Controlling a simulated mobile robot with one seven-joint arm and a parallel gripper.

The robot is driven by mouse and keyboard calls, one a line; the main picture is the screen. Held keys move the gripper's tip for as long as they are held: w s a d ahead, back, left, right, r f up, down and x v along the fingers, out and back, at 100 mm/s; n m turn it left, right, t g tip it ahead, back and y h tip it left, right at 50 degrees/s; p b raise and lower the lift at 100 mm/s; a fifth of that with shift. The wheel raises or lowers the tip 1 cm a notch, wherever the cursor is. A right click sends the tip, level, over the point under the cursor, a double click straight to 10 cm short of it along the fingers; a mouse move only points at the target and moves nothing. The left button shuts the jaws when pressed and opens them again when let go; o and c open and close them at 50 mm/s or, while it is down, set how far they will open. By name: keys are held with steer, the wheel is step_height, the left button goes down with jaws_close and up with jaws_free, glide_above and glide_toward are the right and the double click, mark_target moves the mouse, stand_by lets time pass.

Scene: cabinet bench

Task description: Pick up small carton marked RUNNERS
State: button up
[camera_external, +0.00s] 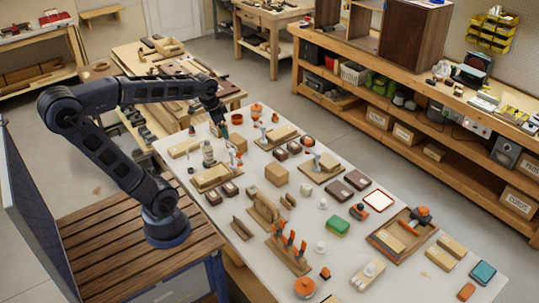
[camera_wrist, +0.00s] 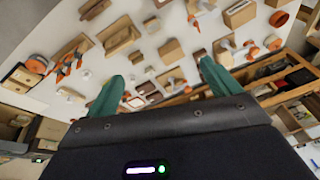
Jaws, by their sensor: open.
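No label reading RUNNERS is legible in either view. Several labelled cartons stand on the lower shelf of the right-hand bench in the external view; a small one (camera_external: 434,151) sits between larger ones, its print too small to read. A plain tan box (camera_external: 277,174) stands on the white table, with no marking visible. A tan box (camera_wrist: 172,51) also shows in the wrist view, ahead of my fingers. My gripper (camera_external: 219,118) hangs over the far left part of the white table. In the wrist view its teal fingers (camera_wrist: 162,82) are spread apart with nothing held between them.
The white table (camera_external: 345,153) is crowded with wooden blocks, planes, clamps and orange-handled tools. A tray (camera_external: 372,241) lies near its right end. A green sponge-like block (camera_external: 337,226) sits near the middle. Open floor (camera_external: 330,125) separates the table from the right-hand bench (camera_external: 410,105).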

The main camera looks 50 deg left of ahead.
steer(key=w+a+f+m+g, duration=0.1)
steer(key=w+a+f+m, duration=0.1)
steer(key=w+a, duration=0.3)
steer(key=w+a+f+m+g, duration=0.1)
steer(key=w+a+m, duration=0.1)
steer(key=w, duration=0.5)
steer(key=m+g+h, duration=0.1)
steer(key=m+h, duration=0.4)
steer(key=m, duration=0.4)
glide_above(235, 138)
steer(key=a, duration=0.2)
step_height(235, 138, down, 28)
steer(key=shift+r, duration=0.25)
steer(key=shift+a+f+m, duration=0.3)
steer(key=shift+f, duration=0.2)
steer(key=x, duration=0.5)
steer(key=shift+d+f, duration=0.2)
steer(key=shift+f, duration=0.15)
steer(key=shift+x, duration=2.45)
steer(key=shift+w+a+f, duration=0.1)
steer(key=shift+f, duration=0.1)
steer(key=c, duration=1.3)
